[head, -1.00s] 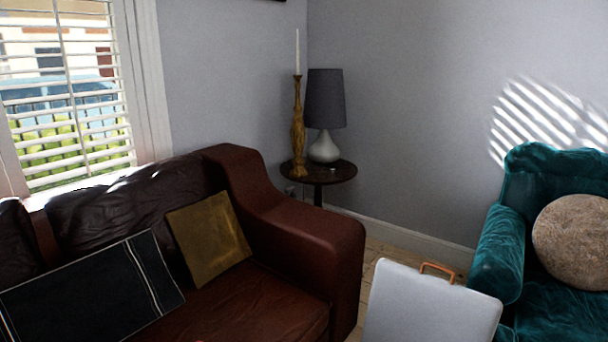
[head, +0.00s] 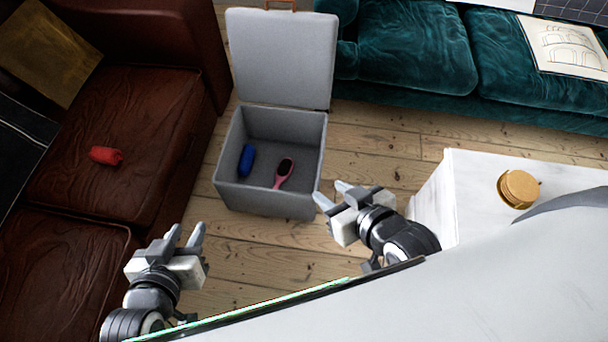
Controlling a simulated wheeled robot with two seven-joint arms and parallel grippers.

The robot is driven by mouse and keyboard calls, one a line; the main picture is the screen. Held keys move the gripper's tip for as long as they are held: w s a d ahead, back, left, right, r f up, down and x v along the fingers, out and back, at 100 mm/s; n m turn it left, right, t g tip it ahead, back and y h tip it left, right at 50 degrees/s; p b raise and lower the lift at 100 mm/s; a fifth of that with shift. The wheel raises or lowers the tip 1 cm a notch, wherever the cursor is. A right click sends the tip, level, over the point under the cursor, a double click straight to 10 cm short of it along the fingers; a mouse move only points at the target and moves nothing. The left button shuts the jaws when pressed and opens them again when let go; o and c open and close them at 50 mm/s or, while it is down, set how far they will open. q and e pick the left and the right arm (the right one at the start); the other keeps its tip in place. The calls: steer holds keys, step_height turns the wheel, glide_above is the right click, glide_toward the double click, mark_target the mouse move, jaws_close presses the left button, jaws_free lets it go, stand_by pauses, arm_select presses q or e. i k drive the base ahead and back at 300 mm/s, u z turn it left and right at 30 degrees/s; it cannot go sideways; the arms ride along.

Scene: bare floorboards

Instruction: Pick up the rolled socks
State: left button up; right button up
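A small red roll (head: 106,156), which looks like rolled socks, lies on the brown leather sofa seat at the left. A blue roll (head: 246,160), perhaps also socks, lies inside the open grey box (head: 267,201). My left gripper (head: 187,231) is open and empty, in front of the sofa, below and right of the red roll. My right gripper (head: 329,192) is open and empty, beside the box's front right corner. Neither gripper touches a roll.
A pink hairbrush (head: 284,173) lies in the box, whose lid (head: 282,60) stands up behind. The brown sofa (head: 140,110) borders the left, a teal sofa (head: 415,50) the back. A white table (head: 470,190) with a round golden object (head: 517,189) stands right. Floorboards are bare between.

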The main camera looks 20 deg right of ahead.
mark_target(98, 154)
steer(key=z, duration=0.25)
steer(key=k, duration=1)
steer(key=u, duration=1.1)
steer(key=i, duration=0.15)
steer(key=z, duration=0.45)
